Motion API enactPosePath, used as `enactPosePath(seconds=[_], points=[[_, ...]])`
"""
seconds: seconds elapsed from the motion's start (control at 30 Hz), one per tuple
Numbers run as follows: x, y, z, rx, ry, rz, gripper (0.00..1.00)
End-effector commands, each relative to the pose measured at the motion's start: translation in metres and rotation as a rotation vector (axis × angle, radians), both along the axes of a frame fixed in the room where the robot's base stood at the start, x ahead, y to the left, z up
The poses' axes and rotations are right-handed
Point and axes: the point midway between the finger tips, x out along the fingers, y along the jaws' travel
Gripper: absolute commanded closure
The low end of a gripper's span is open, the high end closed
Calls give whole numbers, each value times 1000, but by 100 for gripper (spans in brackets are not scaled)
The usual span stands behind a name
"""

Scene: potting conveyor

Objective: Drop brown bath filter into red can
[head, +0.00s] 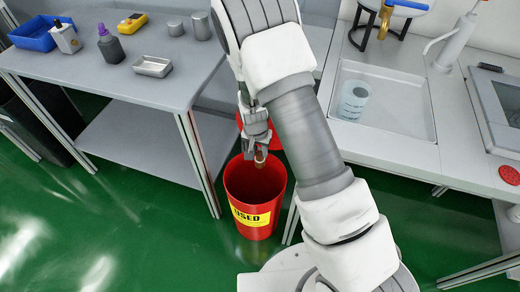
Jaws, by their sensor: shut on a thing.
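The red can (257,215) stands on the green floor between the left table and the right counter. It has a yellow label that reads "USED", and its open top faces up. My gripper (260,153) points down over the can's opening. It is shut on a small brown thing, the brown bath filter (261,158), whose tip shows just below the fingers. The filter appears at or just above the far part of the rim; its exact height is hard to tell. Most of it is hidden by the fingers.
The left table (110,85) holds a blue tray (36,37), bottles, a small metal dish (152,66) and grey cylinders. The right counter (395,145) has a sink with a clear container (352,100) in it. A red lid (265,132) is behind the can. My arm hides part of the middle.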

Motion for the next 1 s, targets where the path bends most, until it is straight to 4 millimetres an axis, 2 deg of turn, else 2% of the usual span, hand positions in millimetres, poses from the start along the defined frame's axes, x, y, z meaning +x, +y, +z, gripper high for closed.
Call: enactPosePath(seconds=[0.03, 0.1, 0.3, 0.63, 0.67, 0.7, 0.83, 0.87, 1.0], points=[[0, 0, -11, -1, 1, 0, 100], [0, 0, -20, -1, 1, 0, 100], [0, 0, -40, 0, 0, 1, 100], [0, 0, -43, 1, 0, 1, 100], [0, 0, -43, 1, 0, 1, 66], [0, 0, -43, 1, 0, 1, 58], [0, 0, -43, 1, 0, 1, 35], [0, 0, -43, 1, 0, 1, 32], [0, 0, -43, 0, 0, 1, 32]])
